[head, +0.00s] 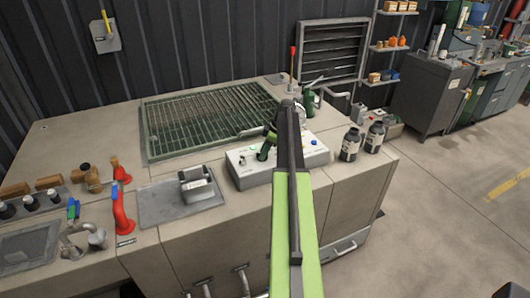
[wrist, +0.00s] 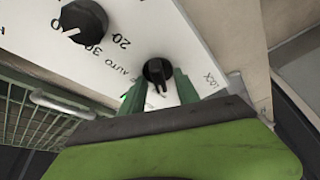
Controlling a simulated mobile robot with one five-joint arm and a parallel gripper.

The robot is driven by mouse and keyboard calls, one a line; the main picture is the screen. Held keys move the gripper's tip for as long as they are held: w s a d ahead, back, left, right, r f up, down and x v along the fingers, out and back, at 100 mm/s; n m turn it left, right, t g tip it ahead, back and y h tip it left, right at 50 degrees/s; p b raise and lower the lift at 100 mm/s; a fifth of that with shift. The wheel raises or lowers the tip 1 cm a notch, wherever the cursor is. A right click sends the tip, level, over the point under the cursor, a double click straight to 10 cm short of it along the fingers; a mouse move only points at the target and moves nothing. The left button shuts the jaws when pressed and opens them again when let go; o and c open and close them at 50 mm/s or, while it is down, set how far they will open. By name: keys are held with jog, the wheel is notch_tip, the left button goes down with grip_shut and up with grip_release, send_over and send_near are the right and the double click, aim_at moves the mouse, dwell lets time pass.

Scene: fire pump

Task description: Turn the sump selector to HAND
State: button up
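The control box (head: 312,155) is white and stands on the bench in the head view. Its sloped face (wrist: 200,65) fills much of the wrist view. A small black selector knob (wrist: 157,72) sits there, its pale pointer line toward the bottom of the picture. AUTO is printed to its left and LOCK to its right; I cannot read HAND. My gripper (wrist: 160,88) has its two green fingers apart, one on each side of the knob; contact cannot be told. In the head view my gripper (head: 267,146) is over the box, partly hidden by my arm.
A larger black dial (wrist: 84,20) with numbers 20 and 30 is on the same face. A green grating (head: 205,118) lies behind the box. Two dark bottles (head: 350,145) stand to its right, and a grey tray (head: 155,205) lies to its left.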

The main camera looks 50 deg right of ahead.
jog(key=p+v, duration=1.5)
jog(key=v, duration=0.2)
jog(key=shift+p, duration=0.35)
jog(key=shift+s+r, duration=0.1)
jog(key=shift+s, duration=0.05)
